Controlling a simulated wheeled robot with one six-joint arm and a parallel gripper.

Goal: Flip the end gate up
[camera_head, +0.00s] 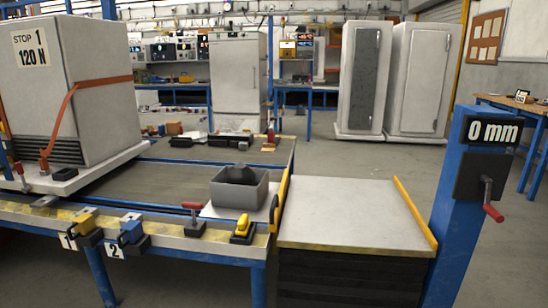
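Two yellow bars could be the end gate, and I cannot tell which one it is. One yellow bar (283,190) stands along the right end of the roller table, between that table and the lift platform. The other yellow bar (414,212) runs along the right edge of the lift platform (340,215) and rises a little above its top. A yellow lever on a black base (242,231) sits on the table's front rail, left of the first bar. A red-handled lever (194,220) is on the same rail. My gripper is not in view.
A grey open box (239,188) with a dark thing inside stands on the table. A large strapped cabinet (80,85) labelled STOP 1, 120 N is at left. A blue post (462,205) with a 0 mm display and red-handled crank stands at right. Floor behind the platform is clear.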

